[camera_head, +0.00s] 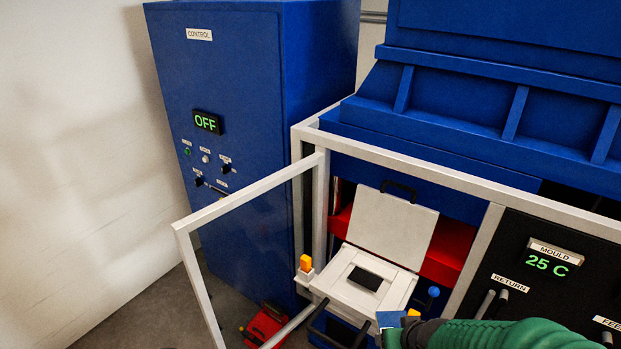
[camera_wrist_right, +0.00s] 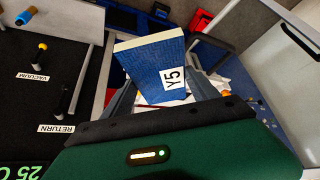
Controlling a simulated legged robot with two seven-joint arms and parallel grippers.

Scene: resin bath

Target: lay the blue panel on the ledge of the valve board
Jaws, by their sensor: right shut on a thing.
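The blue panel (camera_wrist_right: 150,70) is a thick slab with a pale edge and a "Y5" label, seen in the right wrist view. My right gripper (camera_wrist_right: 163,88) is shut on it, with a finger on each side. In the head view the blue panel (camera_head: 389,319) shows small at the bottom, beside my right gripper (camera_head: 402,322), in front of the white frame. The black valve board (camera_head: 520,265) stands to the right, with "MOULD 25 C" and "RETURN" labels. It also fills the left of the wrist view (camera_wrist_right: 30,85). I cannot make out its ledge. My left gripper is out of view.
A white box-like unit (camera_head: 372,283) with a raised lid (camera_head: 394,228) stands left of the panel. A pale rail gate (camera_head: 245,195) stands open before the blue control cabinet (camera_head: 225,110). A red object (camera_head: 264,325) lies on the floor.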

